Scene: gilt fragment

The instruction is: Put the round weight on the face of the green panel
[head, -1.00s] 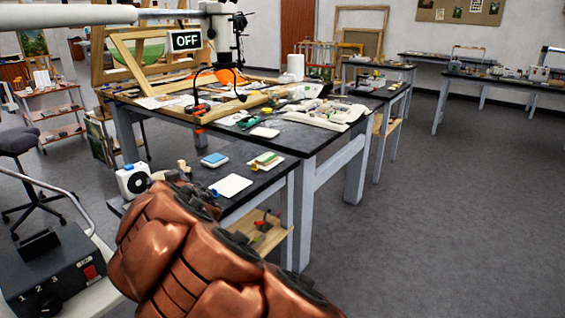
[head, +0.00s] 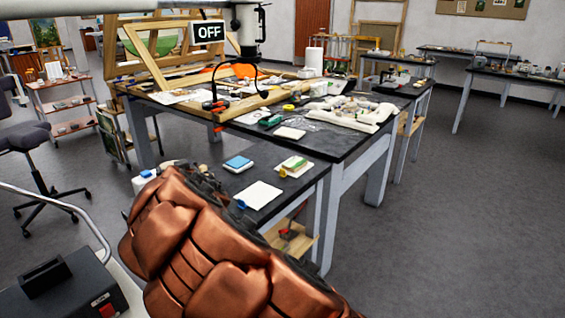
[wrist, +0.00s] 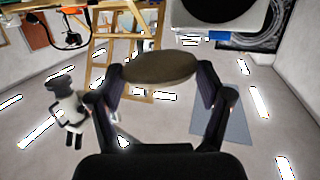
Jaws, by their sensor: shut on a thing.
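My gripper (wrist: 160,92) shows in the wrist view with its two dark fingers shut on the sides of a round, flat, brownish disc, the round weight (wrist: 158,67). In the head view my copper-coloured arm hides the gripper and the weight. On the low dark bench in the head view, a small pale pad with a green top (head: 293,166) lies beyond a white sheet; I cannot tell whether it is the green panel. A larger green surface (head: 152,43) shows behind a wooden frame at the back left. The weight is apart from both.
A blue-topped block (head: 238,163) and a white sheet (head: 259,195) lie on the low bench. The taller table (head: 345,143) behind is crowded with tools and a lamp. A stool (head: 32,150) stands at left. Grey floor (head: 455,220) is clear at right.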

